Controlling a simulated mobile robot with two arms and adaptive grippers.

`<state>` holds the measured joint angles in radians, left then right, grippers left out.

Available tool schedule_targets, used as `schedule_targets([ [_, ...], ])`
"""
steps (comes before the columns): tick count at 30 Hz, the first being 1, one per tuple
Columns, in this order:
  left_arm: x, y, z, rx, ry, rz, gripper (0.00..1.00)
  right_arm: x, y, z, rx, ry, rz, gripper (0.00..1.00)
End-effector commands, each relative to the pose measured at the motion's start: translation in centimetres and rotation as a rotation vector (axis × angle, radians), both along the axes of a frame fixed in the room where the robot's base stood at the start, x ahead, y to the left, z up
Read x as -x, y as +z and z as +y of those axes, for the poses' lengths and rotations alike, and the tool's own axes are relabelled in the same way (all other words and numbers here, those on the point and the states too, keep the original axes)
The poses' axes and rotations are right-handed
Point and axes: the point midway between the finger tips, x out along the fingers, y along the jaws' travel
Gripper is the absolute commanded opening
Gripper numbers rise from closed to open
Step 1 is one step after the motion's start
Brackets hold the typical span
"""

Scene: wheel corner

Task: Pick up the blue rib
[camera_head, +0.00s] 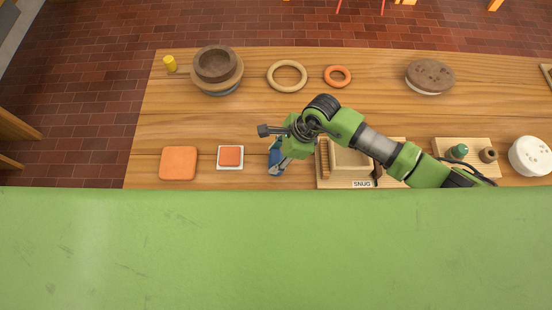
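A small blue piece, which looks like the blue rib (273,159), shows at the front middle of the wooden table, between a small white-edged tile and the tray marked SNUG. My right arm reaches in from the right over the table, and its gripper (280,162) points down right at the blue piece, covering part of it. The fingers are small and mostly hidden, so I cannot tell whether they are open or shut, or touching the piece. My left gripper is not in view.
The SNUG tray (362,184) is close on the right, partly under my arm. The orange-topped tile (230,165) and an orange square (178,163) lie to the left. A brown bowl (215,65), two rings and a speckled disc (430,76) stand at the back.

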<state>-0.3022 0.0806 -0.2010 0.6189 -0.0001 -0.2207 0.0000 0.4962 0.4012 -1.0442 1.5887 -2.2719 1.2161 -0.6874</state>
Motion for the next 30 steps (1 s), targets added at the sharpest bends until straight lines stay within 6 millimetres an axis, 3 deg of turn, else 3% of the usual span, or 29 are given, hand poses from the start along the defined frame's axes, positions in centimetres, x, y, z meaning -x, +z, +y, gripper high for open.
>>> schedule_targets([
  [13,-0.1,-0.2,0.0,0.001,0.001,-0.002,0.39,-0.1,0.6,0.0,-0.001,0.0,-0.002,0.19],
  [19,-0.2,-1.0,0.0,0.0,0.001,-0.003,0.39,-0.1,3.2,0.0,-0.002,0.003,-0.007,0.19],
  [29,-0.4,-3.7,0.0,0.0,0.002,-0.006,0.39,4.7,9.0,-2.4,0.0,0.004,-0.007,0.19],
  [30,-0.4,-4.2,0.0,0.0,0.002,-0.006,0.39,5.7,9.1,-2.9,0.001,0.002,-0.003,0.14],
])
